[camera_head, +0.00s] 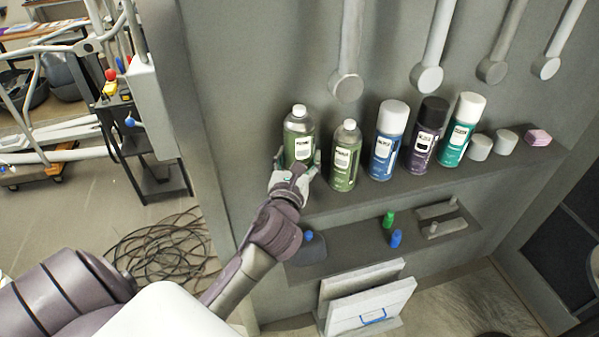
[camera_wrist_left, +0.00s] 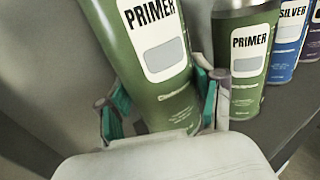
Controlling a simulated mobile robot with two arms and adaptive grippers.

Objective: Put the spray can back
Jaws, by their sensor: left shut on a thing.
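A green spray can labelled PRIMER (camera_head: 297,131) is at the left end of the upper shelf (camera_head: 400,185). My left gripper (camera_head: 295,170) is shut around its lower part. In the left wrist view, the gripper's fingers with green pads (camera_wrist_left: 160,108) lie on both sides of this can (camera_wrist_left: 150,60), which looks tilted in that view. A second green PRIMER can (camera_head: 345,156) stands on the shelf just to its right; it also shows in the left wrist view (camera_wrist_left: 246,60). I cannot tell whether the held can's base touches the shelf. My right gripper is not in view.
Blue (camera_head: 388,138), dark purple (camera_head: 424,134) and teal (camera_head: 461,129) cans stand further right, then grey caps (camera_head: 479,147) and a pink block (camera_head: 537,137). Grey tools (camera_head: 347,85) hang above. A lower shelf (camera_head: 350,245) holds small items. Cables (camera_head: 165,245) lie on the floor.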

